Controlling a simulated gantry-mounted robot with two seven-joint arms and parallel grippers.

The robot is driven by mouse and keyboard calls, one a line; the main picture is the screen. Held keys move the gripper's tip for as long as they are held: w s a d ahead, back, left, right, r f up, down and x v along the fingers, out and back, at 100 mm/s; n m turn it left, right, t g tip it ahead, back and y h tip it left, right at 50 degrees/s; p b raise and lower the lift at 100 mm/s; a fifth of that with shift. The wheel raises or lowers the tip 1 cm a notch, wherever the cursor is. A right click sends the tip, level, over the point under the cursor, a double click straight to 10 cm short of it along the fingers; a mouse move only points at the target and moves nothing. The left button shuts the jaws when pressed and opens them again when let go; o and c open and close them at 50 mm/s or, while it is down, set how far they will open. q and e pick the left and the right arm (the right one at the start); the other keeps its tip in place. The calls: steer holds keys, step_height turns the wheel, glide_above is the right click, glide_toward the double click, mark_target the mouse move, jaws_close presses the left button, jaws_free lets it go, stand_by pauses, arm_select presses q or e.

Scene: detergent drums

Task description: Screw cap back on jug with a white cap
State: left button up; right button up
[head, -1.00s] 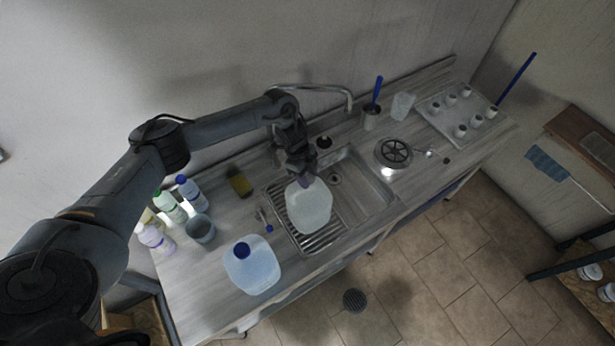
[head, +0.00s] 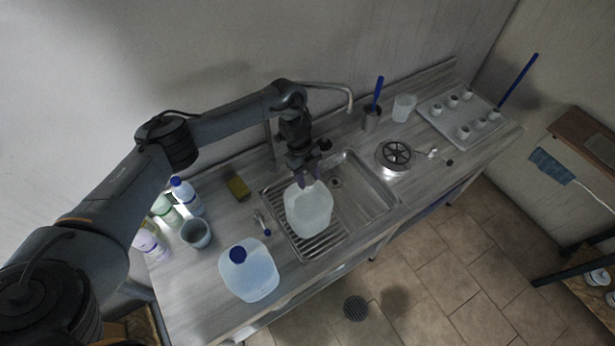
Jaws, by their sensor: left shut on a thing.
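A translucent white jug (head: 308,212) stands upright on the ribbed drainer at the left part of the sink. My left gripper (head: 308,177) points down right over the top of this jug, with its fingers at the neck. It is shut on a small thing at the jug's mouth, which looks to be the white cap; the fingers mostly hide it. I cannot tell whether the cap sits level on the neck. My right gripper is not in view.
A second jug with a blue cap (head: 249,270) stands front left. Bottles (head: 187,196), a grey cup (head: 196,233) and a sponge (head: 238,187) are at the left. The faucet (head: 335,88) is behind the sink. A round black-and-metal item (head: 396,153) and a tray (head: 447,135) lie to the right.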

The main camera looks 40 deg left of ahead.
arm_select(q)
steer(key=shift+f, duration=0.1)
steer(key=shift+m, duration=0.8)
steer(key=m+g+p, duration=0.1)
steer(key=m, duration=0.2)
steer(key=shift+w+y, duration=0.1)
steer(key=shift+y, duration=0.2)
steer(key=shift+m, duration=0.5)
